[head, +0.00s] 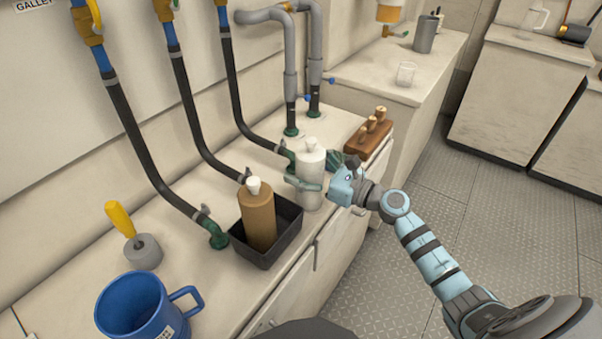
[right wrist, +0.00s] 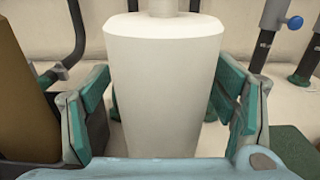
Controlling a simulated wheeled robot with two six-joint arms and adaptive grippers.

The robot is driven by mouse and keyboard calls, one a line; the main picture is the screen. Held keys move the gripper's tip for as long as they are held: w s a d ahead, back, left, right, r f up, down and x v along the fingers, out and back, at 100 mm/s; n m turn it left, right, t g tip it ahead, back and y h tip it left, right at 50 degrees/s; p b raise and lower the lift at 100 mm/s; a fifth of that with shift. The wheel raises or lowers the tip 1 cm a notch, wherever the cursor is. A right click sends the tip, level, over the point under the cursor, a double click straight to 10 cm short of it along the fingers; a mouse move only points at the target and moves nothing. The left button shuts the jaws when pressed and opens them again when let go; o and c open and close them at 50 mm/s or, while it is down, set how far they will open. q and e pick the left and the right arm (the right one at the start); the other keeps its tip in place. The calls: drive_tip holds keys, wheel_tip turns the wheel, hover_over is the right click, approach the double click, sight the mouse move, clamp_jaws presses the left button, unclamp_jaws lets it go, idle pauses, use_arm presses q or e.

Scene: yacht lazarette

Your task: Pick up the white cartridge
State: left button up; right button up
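The white cartridge (head: 310,172) stands upright on the counter, right of the black tray. My right gripper (head: 316,185) reaches it from the right, with green-padded fingers on both sides of it. In the right wrist view the white cartridge (right wrist: 163,85) fills the middle between the two fingers of my right gripper (right wrist: 165,115). A gap shows between the cartridge and the right finger, and the left finger lies close to its side; I see no firm grip. The cartridge's lower end is hidden behind the gripper body. My left gripper is not in view.
A brown cartridge (head: 258,215) stands in the black tray (head: 265,258) just left. A brown wooden block with pegs (head: 368,138) sits behind right. Hoses (head: 190,120) reach the counter from the wall. A blue mug (head: 135,312) and yellow-handled tool (head: 121,220) stand front left.

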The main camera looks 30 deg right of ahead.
drive_tip(key=shift+s+d+r, duration=0.3)
drive_tip(key=shift+s+d, duration=0.1)
drive_tip(key=shift+s, duration=0.35)
drive_tip(key=c, duration=0.6)
drive_tip(key=shift+d, duration=0.1)
drive_tip(key=c, duration=0.4)
drive_tip(key=shift+w+f, duration=0.1)
drive_tip(key=shift+w, duration=0.05)
drive_tip(key=c, duration=0.4)
